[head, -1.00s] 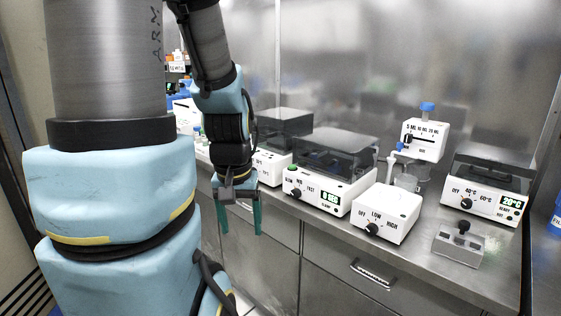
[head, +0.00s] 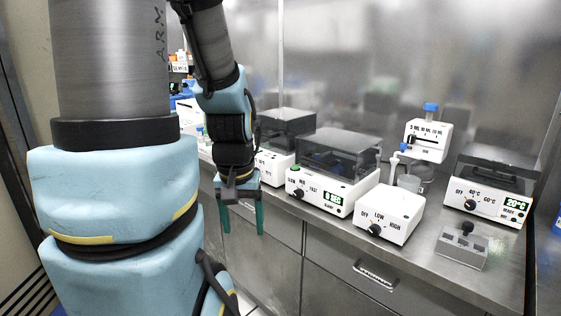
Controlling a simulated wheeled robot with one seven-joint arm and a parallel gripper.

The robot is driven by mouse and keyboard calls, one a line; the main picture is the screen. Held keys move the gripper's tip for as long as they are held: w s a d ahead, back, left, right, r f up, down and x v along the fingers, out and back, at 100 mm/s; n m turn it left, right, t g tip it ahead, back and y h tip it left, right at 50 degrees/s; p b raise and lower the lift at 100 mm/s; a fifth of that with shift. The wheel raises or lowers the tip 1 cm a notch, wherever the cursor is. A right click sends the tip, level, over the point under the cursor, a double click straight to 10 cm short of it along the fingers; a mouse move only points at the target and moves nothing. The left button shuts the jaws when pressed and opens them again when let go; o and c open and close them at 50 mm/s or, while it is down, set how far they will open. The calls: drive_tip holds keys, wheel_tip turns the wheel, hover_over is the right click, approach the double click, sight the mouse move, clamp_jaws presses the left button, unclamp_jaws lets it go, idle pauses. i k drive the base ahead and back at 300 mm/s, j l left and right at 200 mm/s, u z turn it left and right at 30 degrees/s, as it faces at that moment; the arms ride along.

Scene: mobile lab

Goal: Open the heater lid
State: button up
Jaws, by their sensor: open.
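The heater (head: 484,205) is the white box at the right end of the steel counter, with an OFF, 40°C, 60°C knob and a green display reading 20°C. Its dark see-through lid (head: 497,170) is down. My gripper (head: 243,226) points downward in front of the counter's front edge, left of the middle of the view. Its two green fingers are apart with nothing between them. It is well to the left of the heater and touches nothing.
A white timer machine with a dark clear lid (head: 341,148), an OFF-LOW-HIGH box (head: 391,214), a dispenser with a blue cap (head: 426,140) and a small grey block (head: 461,248) stand on the counter (head: 430,265). Drawers with handles (head: 376,276) are below. A steel wall stands behind.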

sight(283, 113)
drive_tip(key=i+l+u, duration=0.1)
drive_tip(key=u, duration=0.25)
drive_tip(key=i+l+u, duration=0.2)
drive_tip(key=u, duration=0.2)
drive_tip(key=i+l+u, duration=0.15)
drive_tip(key=u, duration=0.2)
